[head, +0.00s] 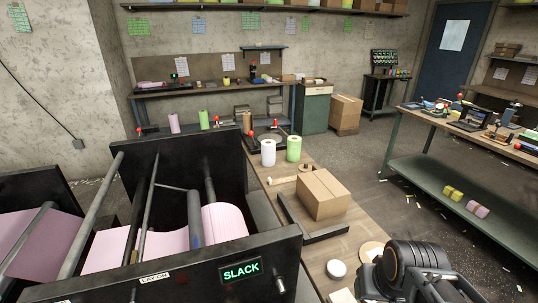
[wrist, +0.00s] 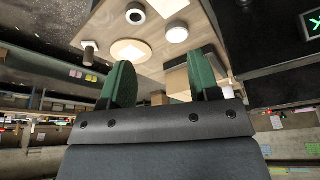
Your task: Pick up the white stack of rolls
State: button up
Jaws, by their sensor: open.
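A white roll (head: 268,152) stands upright on the wooden bench in the head view, just left of a light green roll (head: 294,148). I see a single white roll there, and cannot make out a white stack. Small yellow (head: 452,193) and pink (head: 477,209) stacks of rolls lie on the lower shelf of the right bench. They also show small in the wrist view, the yellow one (wrist: 103,74) beside the pink one (wrist: 91,78). My gripper (wrist: 162,72) is open and empty, its green fingers wide apart. My arm is at the lower right of the head view, well short of the rolls.
A cardboard box (head: 323,194) sits on the wooden bench, with a white round piece (head: 336,269) nearer. A black machine (head: 190,265) with pink web fills the left. The right bench (head: 428,175) carries tools on top. The floor between the benches is mostly open.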

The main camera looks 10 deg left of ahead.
aim_at(268, 146)
jog(key=z, duration=0.05)
jog(key=k, duration=0.5)
jog(key=z, duration=1.55)
jog(key=i, duration=3.8)
jog(key=u, duration=2.5)
jog(key=i, duration=3.3)
